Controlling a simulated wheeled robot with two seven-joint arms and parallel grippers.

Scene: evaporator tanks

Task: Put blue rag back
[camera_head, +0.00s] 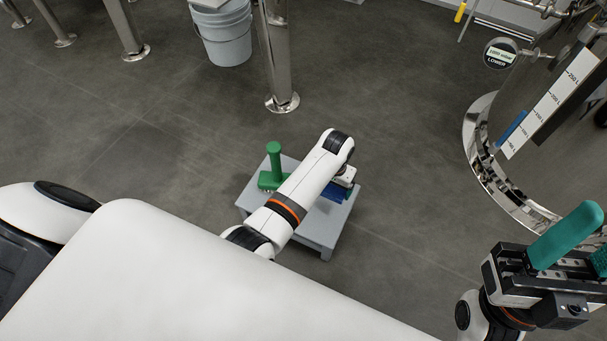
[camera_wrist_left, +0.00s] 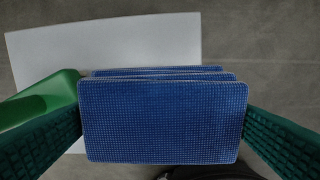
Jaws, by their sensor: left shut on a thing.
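The blue rag (camera_wrist_left: 162,120) is a folded, layered, textured block that fills the middle of the left wrist view. My left gripper (camera_wrist_left: 164,118) has its green ribbed fingers on either side of it and is shut on it. In the head view, the blue rag (camera_head: 332,194) shows partly at the right side of a small grey stool (camera_head: 312,228), and my arm covers much of the gripper. I cannot tell whether the rag touches the stool top. My right gripper (camera_head: 584,252) is at the lower right with its teal fingers apart, empty, partly cut off by the frame.
A green handled tool (camera_head: 273,168) stands on the stool's left side, close to my left finger in the wrist view. A metal leg (camera_head: 278,60) and grey bucket (camera_head: 225,35) are behind. A steel tank (camera_head: 490,160) stands at the right. The floor between is clear.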

